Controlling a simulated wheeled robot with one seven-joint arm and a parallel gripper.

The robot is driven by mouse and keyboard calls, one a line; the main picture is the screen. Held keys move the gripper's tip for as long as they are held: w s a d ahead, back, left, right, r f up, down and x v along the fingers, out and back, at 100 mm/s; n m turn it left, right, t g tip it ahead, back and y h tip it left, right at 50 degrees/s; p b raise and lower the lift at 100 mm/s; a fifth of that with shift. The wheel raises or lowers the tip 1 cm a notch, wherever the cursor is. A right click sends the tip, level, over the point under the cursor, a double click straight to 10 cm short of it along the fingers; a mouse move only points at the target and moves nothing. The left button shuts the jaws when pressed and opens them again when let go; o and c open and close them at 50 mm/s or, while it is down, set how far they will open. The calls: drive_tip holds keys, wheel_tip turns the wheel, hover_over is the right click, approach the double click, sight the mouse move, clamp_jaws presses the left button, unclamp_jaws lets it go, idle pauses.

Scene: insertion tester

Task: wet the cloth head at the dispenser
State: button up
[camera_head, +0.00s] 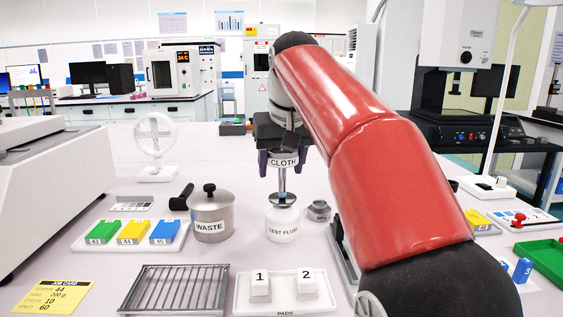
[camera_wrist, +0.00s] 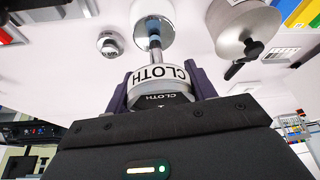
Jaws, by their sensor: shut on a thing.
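The cloth head (camera_head: 284,161), a white collar lettered CLOTH, is between the purple fingers of my gripper (camera_head: 283,163), which is shut on it. It also shows in the wrist view (camera_wrist: 158,75) between the fingers of my gripper (camera_wrist: 160,85). A thin metal stem runs below it. The dispenser (camera_head: 282,224), a white jar lettered TEST FLUID with a metal top, stands upright directly under the head. In the wrist view the dispenser (camera_wrist: 165,14) lies beyond the stem's end. I cannot tell whether the stem's tip touches the dispenser's top.
A lidded steel WASTE pot (camera_head: 211,216) stands left of the dispenser. A small metal weight (camera_head: 319,211) stands close on its right. A pads tray (camera_head: 286,305) and a wire rack (camera_head: 176,288) are in front. A small white fan (camera_head: 155,145) stands behind left.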

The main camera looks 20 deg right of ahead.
wheel_tip(320, 180, up, 2)
drive_tip(key=shift+p, duration=0.65)
drive_tip(key=shift+r, duration=2.1)
